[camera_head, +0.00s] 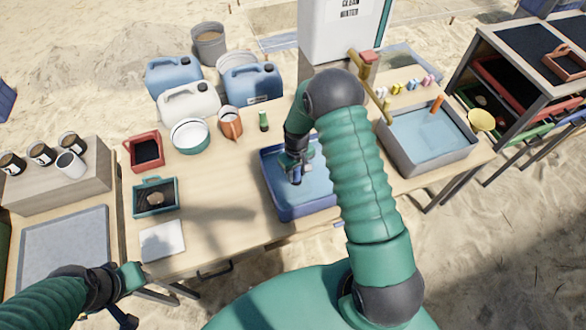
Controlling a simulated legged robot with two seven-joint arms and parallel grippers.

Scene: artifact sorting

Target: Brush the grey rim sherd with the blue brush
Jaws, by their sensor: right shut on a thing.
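My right gripper (296,178) points down inside the blue basin (284,212), over its light blue bottom. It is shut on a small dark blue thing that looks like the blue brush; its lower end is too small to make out. I cannot make out the grey rim sherd for sure. A small brownish-grey piece (156,199) lies in the teal-rimmed tray (139,212) left of the middle. My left gripper (124,318) is low at the left, partly cut off by the bottom edge, away from the table things.
A white pad (162,241) lies at the front. A grey basin (405,166) stands right. My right arm hides the table between the basins.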

